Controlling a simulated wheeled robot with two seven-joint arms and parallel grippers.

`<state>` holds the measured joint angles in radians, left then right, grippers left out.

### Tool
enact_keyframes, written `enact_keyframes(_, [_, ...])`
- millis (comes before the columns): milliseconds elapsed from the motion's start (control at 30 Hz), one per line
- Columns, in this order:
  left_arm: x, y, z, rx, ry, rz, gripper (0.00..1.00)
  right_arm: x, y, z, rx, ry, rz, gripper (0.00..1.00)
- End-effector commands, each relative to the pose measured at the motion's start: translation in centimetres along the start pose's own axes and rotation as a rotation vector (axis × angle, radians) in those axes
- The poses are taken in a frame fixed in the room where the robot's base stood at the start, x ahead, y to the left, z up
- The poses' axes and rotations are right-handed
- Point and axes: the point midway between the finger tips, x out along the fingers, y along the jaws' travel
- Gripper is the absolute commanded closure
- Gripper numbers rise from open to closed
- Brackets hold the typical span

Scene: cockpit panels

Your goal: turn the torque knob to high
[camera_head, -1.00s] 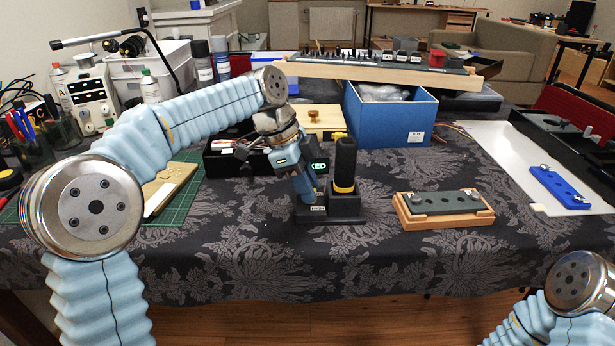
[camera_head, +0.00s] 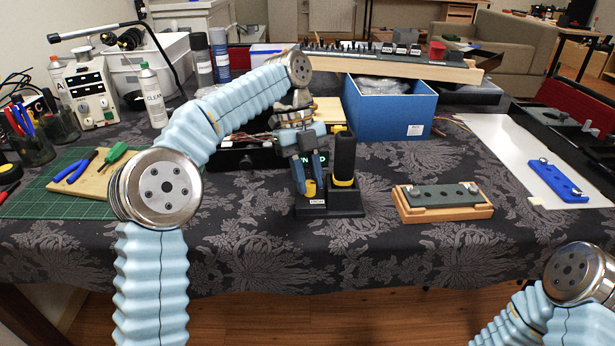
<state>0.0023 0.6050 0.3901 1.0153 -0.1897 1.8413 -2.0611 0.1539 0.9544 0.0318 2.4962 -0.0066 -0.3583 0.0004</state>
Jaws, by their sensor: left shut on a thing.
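A black stand (camera_head: 346,207) with a small label on its front is at the middle of the table. An upright black driver handle (camera_head: 344,157) with a yellow band sits in its right part. My left gripper (camera_head: 309,186) points down over the stand's left part. Its two fingers are shut on a small yellow knob (camera_head: 310,188), which I take to be the torque knob. The fingers partly cover it, and its setting cannot be read. My right gripper is out of view; only part of my right arm shows at the lower right.
A black box (camera_head: 236,157) with wires stands behind the stand, and a blue bin (camera_head: 390,115) behind it to the right. A wooden block with a dark plate (camera_head: 440,201) lies to the right.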

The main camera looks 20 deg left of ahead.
Motion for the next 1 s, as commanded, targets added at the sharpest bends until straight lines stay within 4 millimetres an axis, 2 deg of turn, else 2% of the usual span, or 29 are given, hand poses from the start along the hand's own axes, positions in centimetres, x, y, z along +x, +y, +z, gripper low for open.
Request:
enact_keyframes(400, [0.02, -0.19, -0.08, 0.183, 0.006, 0.075, 1.00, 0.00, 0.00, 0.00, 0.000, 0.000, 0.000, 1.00])
enact_keyframes(967, [0.04, -0.21, -0.10, 0.212, 0.007, 0.086, 1.00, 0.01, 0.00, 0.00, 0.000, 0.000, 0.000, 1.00])
enact_keyframes(1000, [0.05, -0.21, -0.11, 0.212, 0.007, 0.086, 0.71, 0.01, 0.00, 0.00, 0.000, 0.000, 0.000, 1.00])
